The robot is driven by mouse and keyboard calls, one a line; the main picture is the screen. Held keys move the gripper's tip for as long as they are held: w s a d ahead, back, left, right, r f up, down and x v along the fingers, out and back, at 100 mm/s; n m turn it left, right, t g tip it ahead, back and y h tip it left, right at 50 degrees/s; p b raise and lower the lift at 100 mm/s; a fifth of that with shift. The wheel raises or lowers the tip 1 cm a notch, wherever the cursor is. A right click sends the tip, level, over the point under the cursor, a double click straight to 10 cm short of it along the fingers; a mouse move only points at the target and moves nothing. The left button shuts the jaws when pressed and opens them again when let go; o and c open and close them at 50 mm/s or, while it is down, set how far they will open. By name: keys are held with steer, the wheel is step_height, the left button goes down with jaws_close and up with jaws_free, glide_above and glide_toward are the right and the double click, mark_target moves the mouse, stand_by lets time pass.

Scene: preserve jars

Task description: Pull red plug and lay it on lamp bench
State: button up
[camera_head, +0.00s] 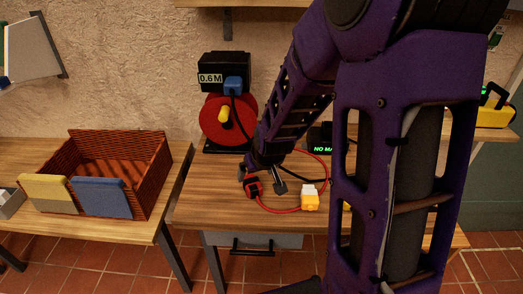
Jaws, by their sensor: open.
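A small red and black piece that looks like the red plug (252,188) lies on the middle wooden bench (205,205), near its front. My gripper (262,181) points down over the bench. Its fingers are apart, one behind the red plug and one to its right. I cannot tell whether either finger touches it. A red cable (283,211) curves from near the plug past an orange and white block (310,198) and back toward a black display (320,138), partly hidden by my arm. I cannot tell which bench is the lamp bench.
A red reel (214,133) stands behind, under a black box (210,65) marked 0.6 M with a blue plug (233,86). A wicker basket (150,190) sits on the left bench (90,232). A yellow-black device (495,112) is far right. My arm hides much of the right.

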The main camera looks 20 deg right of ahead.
steer(key=p+v, duration=0.4)
steer(key=v, duration=0.4)
steer(key=shift+r, duration=0.2)
